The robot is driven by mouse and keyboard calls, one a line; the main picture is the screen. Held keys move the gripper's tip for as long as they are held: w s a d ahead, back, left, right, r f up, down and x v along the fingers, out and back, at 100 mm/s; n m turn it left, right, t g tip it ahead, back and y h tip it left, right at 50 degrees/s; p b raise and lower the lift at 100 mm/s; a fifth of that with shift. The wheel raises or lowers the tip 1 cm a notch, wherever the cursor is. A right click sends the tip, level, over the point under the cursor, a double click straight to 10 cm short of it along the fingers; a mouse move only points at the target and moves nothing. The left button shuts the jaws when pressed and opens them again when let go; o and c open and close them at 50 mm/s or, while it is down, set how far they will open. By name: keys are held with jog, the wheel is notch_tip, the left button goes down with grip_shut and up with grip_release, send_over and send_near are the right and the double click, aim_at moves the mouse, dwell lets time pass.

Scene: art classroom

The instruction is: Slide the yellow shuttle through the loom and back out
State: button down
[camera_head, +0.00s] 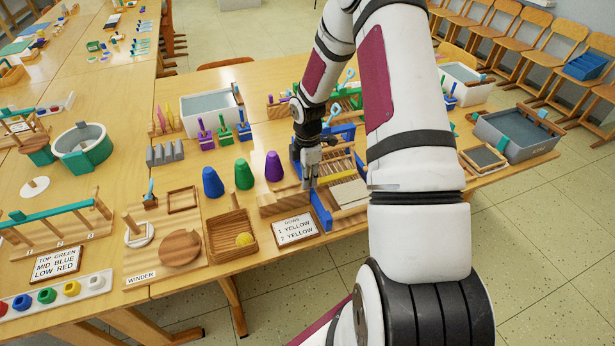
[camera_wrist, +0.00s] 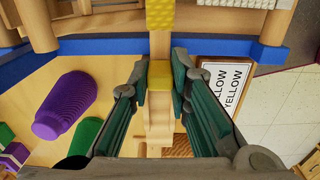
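The loom (camera_head: 322,212) is a blue frame with wooden bars and strings, standing near the front edge of the table. The yellow shuttle shows as a wooden bar with a small yellow block (camera_wrist: 160,75) and a yellow textured part (camera_wrist: 160,14) further in. My gripper (camera_wrist: 161,78) is shut on the small yellow block, one finger on each side. In the head view my gripper (camera_head: 310,178) is at the left side of the loom, with a yellow strip (camera_head: 336,178) across the loom to its right. My arm hides the loom's right side.
A card (camera_head: 297,228) reading "1 YELLOW, 2 YELLOW" lies in front of the loom. Purple (camera_head: 273,167), green (camera_head: 243,175) and blue (camera_head: 212,183) cones stand to the left. Grey bins stand behind and to the right.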

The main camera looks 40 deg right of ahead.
jog(key=w+a, duration=0.1)
jog(key=a, duration=0.3)
jog(key=w+a+b, duration=0.1)
jog(key=a, duration=0.4)
jog(key=w+a, duration=0.2)
jog(key=a, duration=0.2)
jog(key=shift+a, duration=0.35)
jog(key=c, duration=1.5)
grip_release()
jog(key=shift+a, duration=0.1)
jog(key=shift+r, duration=0.15)
notch_tip(320, 180, up, 12)
jog(key=shift+f, duration=0.15)
